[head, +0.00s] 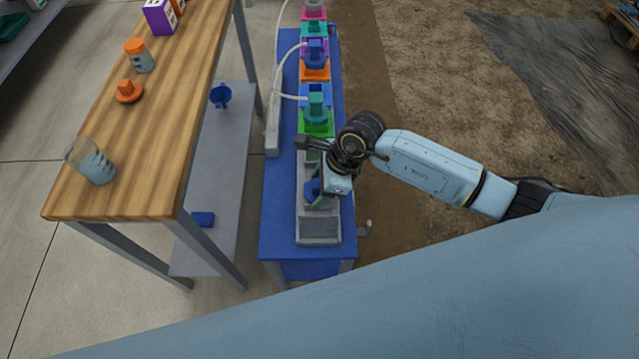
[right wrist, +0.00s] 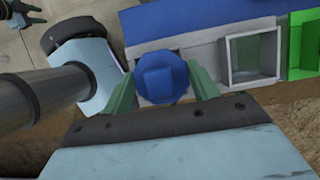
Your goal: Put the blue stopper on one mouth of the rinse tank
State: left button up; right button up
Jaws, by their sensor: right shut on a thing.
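The blue stopper (head: 312,188) is between the fingers of my right gripper (head: 318,190), which is shut on it. In the right wrist view the stopper (right wrist: 160,78) shows from above, with a green finger on each side. The grey rinse tank (head: 319,240) stands at the near end of the blue bench. The stopper is over the tank's middle part. I cannot tell whether it touches the tank. An open square mouth (right wrist: 253,58) lies beside it, towards the green unit. A dark gripper-like shape, perhaps my left gripper (right wrist: 22,10), shows at the top left corner of the wrist view.
Coloured units with stoppers and hoses continue up the blue bench (head: 277,215), the nearest being a green unit (head: 316,125). A wooden table (head: 150,170) at left holds a glass beaker (head: 90,161), an orange stopper (head: 128,91) and a jar (head: 139,56). A blue funnel (head: 220,95) is on the lower shelf.

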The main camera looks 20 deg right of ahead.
jog(key=o, duration=1)
jog(key=shift+r, duration=0.15)
pick_arm(q)
jog(key=shift+d+r+p, duration=0.55)
jog(key=shift+d, duration=0.2)
jog(key=shift+d+r+p, duration=0.5)
jog(key=shift+d+p, duration=0.05)
jog(key=shift+d, duration=0.2)
pick_arm(e)
jog(key=shift+v, duration=6.55)
pick_arm(q)
jog(key=shift+s+a, duration=0.1)
